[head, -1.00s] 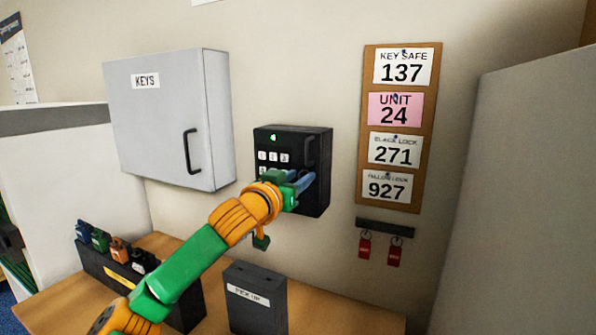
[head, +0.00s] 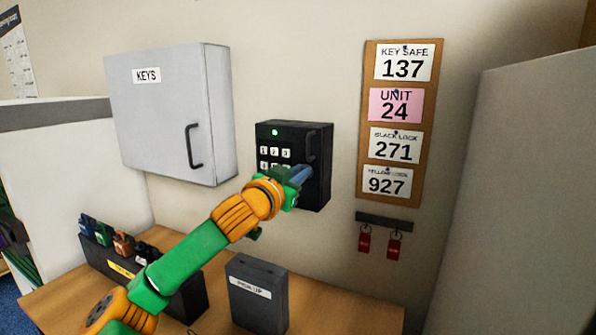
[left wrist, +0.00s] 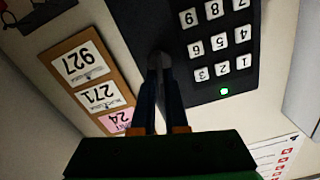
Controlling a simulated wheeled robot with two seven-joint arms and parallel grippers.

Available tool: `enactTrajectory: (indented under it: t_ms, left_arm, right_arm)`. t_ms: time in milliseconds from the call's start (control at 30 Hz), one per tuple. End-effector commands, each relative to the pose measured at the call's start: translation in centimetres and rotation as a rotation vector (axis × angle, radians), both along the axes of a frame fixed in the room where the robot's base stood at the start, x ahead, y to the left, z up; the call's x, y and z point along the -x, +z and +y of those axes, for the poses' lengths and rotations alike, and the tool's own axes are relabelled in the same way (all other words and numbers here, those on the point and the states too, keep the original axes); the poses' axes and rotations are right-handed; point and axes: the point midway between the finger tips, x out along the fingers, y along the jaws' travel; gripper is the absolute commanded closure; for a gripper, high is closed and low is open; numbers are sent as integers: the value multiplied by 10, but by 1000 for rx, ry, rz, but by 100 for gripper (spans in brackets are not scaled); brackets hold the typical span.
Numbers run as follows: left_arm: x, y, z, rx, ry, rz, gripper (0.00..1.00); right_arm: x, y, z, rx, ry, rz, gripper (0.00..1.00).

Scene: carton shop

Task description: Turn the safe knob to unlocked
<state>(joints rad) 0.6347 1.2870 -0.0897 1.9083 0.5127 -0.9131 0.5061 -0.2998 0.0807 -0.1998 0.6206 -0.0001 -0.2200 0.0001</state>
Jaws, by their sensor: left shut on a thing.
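The black key safe (head: 292,140) is fixed to the wall, with white number keys and a lit green light (head: 275,132). It shows upside down in the left wrist view (left wrist: 245,60). My left gripper (head: 306,172) is at the lower right of the safe's front and hides part of the keypad. Its blue fingers (left wrist: 158,72) are shut on the dark knob (left wrist: 157,56) beside the keypad. The knob is mostly hidden by the fingers, and its exact angle cannot be told. My right gripper is in neither view.
A grey KEYS cabinet (head: 172,115) hangs left of the safe. A board with number cards (head: 372,152) and red tags on hooks (head: 384,220) are to the right. Below, a dark box (head: 258,308) and a holder with several locks (head: 185,300) stand on the wooden desk.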

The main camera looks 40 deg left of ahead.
Motion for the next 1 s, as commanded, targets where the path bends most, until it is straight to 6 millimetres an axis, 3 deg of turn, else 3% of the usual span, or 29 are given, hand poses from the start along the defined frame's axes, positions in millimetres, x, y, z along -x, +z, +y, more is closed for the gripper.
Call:
enactTrajectory:
  t_ms: [1000]
  left_arm:
    - [-2, -4, -7, -912, 1, 286, 100]
  right_arm:
    - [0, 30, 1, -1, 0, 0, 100]
